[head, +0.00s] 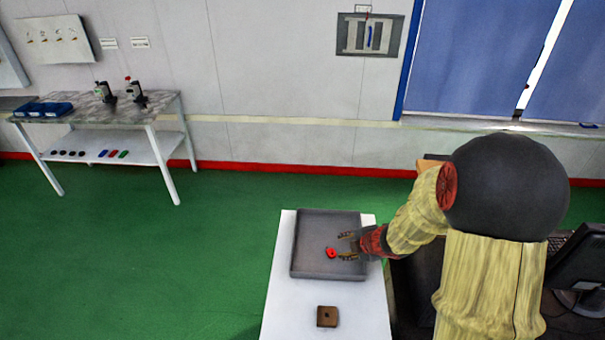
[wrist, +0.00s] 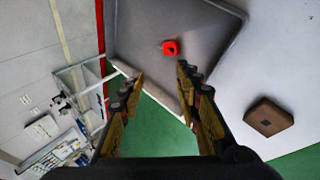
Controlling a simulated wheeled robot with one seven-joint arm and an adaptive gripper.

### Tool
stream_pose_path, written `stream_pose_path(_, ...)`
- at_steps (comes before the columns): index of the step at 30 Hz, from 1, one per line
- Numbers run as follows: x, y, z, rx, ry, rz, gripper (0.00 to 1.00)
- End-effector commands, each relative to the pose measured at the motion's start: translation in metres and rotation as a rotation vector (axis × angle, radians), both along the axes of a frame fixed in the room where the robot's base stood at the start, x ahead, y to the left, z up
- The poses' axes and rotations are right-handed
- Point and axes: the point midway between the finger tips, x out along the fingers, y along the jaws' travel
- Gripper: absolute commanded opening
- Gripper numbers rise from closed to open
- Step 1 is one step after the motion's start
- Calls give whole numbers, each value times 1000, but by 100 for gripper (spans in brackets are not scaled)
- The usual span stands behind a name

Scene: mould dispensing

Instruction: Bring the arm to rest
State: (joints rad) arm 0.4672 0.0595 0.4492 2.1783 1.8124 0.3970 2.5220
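My gripper (head: 348,246) is over the right part of a grey tray (head: 312,225) on a small white table (head: 285,290). Its two fingers are spread apart with nothing between them in the wrist view (wrist: 160,80). A small red part (head: 331,253) lies in the tray, just left of the fingertips in the head view. In the wrist view the red part (wrist: 170,47) sits beyond the fingertips, apart from them. My arm reaches in from the right in the head view.
A brown block (head: 327,316) sits on the white table in front of the tray. A computer screen (head: 580,262) stands at the far right. A workbench (head: 100,120) with blue bins (head: 42,110) is at the back left. Green floor between is clear.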

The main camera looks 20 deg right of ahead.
Motion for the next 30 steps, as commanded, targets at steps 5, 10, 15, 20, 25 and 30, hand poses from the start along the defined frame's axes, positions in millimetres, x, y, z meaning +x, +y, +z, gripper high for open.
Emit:
stream_pose_path(5, 0, 0, 0, -26, -5, 34, 34)
stream_pose_path(10, 1, 8, 2, -160, -47, 254, 34)
stream_pose_path(15, -13, 33, -1, -377, -112, 688, 34)
stream_pose_path(20, -31, 57, 7, -601, -218, 1141, 34)
stream_pose_path(25, -57, 87, 26, -864, -383, 1652, 34)
stream_pose_path(30, -91, 113, 47, -1147, -591, 2193, 34)
